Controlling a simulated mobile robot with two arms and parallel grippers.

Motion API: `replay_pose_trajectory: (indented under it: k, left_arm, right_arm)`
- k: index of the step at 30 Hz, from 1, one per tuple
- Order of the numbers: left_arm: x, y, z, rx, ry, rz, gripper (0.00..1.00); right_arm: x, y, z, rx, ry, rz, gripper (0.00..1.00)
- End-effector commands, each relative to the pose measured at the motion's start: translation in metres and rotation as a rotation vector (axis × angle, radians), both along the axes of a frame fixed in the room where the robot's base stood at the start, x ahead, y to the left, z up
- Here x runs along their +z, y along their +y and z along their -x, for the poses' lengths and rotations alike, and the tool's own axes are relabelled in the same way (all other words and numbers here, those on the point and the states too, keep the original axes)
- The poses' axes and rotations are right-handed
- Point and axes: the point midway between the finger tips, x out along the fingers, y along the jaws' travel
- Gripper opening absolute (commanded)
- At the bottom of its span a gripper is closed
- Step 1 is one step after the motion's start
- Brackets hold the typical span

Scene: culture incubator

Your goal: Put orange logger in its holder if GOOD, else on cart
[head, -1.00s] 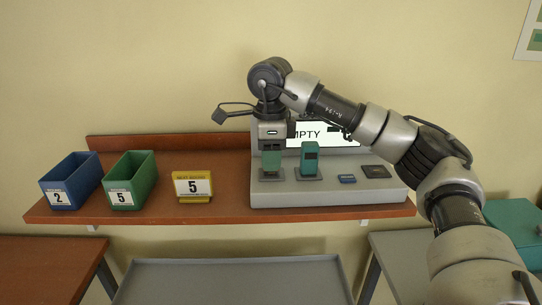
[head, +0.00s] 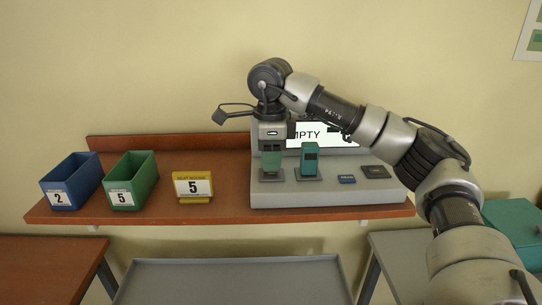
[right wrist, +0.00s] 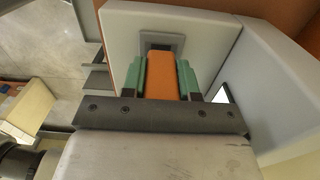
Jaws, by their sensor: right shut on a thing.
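My right gripper (head: 271,162), with teal fingers, points down over the left part of the grey station (head: 330,197) on the shelf. In the right wrist view it is shut on the orange logger (right wrist: 163,76), which sits between the fingers (right wrist: 163,80). A grey-framed dark slot (right wrist: 160,42) lies just beyond the logger there; I cannot tell whether they touch. The station's screen (head: 320,133) is partly covered by my arm and shows "MPTY". The grey tray-like top (head: 235,275) below may be the cart. My left gripper is not in view.
Left of the station are a yellow sign (head: 193,186) reading 5, a green bin (head: 130,180) marked 5 and a blue bin (head: 71,181) marked 2.

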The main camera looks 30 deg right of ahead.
Motion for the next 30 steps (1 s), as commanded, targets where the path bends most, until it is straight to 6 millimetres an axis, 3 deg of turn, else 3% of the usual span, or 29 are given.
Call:
replay_pose_trajectory:
  k: [25, 26, 30]
  left_arm:
    - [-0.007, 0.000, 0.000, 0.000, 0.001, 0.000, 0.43]
    - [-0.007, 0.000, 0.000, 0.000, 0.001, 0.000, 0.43]
    - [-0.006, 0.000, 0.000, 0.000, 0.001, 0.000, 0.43]
  right_arm:
    - [-0.011, 0.000, 0.000, 0.000, -0.001, -0.001, 0.00]
    - [-0.010, 0.000, 0.000, 0.000, -0.001, 0.000, 0.32]
    - [-0.010, 0.000, 0.000, 0.000, -0.001, 0.000, 0.54]
